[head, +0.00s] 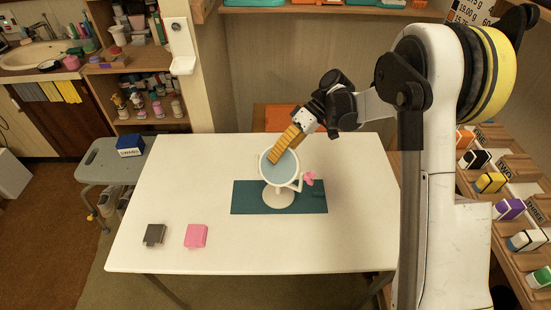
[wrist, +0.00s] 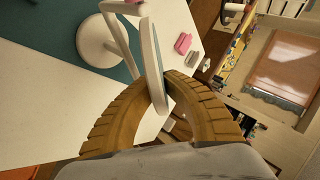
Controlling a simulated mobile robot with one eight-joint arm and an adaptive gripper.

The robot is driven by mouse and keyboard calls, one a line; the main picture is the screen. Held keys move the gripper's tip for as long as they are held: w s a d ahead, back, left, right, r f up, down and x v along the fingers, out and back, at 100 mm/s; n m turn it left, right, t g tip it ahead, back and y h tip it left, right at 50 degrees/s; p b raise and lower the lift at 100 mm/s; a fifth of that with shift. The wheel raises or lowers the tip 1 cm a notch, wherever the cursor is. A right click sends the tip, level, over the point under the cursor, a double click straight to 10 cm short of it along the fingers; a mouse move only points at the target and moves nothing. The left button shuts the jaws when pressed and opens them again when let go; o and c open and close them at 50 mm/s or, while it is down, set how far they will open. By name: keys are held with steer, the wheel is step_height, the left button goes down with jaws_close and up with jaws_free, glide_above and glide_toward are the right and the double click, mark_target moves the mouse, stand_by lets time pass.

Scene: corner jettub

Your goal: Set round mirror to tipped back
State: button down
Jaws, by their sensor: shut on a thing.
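A round mirror (head: 281,178) with a white rim and white stand is on a teal mat (head: 308,199) on the white table. Its face shows toward the head camera and a pink knob (head: 309,179) is at its right side. My gripper (head: 273,160) comes from behind and above, with its yellow-brown fingers at the mirror's upper left rim. In the wrist view, the ribbed fingers of my gripper (wrist: 160,98) are shut on the rim of the mirror (wrist: 152,62), seen nearly edge-on. The round white base (wrist: 101,42) stands on the mat.
A dark grey block (head: 154,234) and a pink block (head: 195,235) lie at the table's front left. A grey stool (head: 104,162) with a blue box (head: 130,146) stands left of the table. A rack with several coloured blocks (head: 509,209) is at right. The table's front right is clear.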

stand_by(0.5)
steer(key=c, duration=1.5)
jaws_free()
steer(key=v, duration=1.2)
steer(key=shift+w+f, duration=0.1)
steer(key=shift+f, duration=0.1)
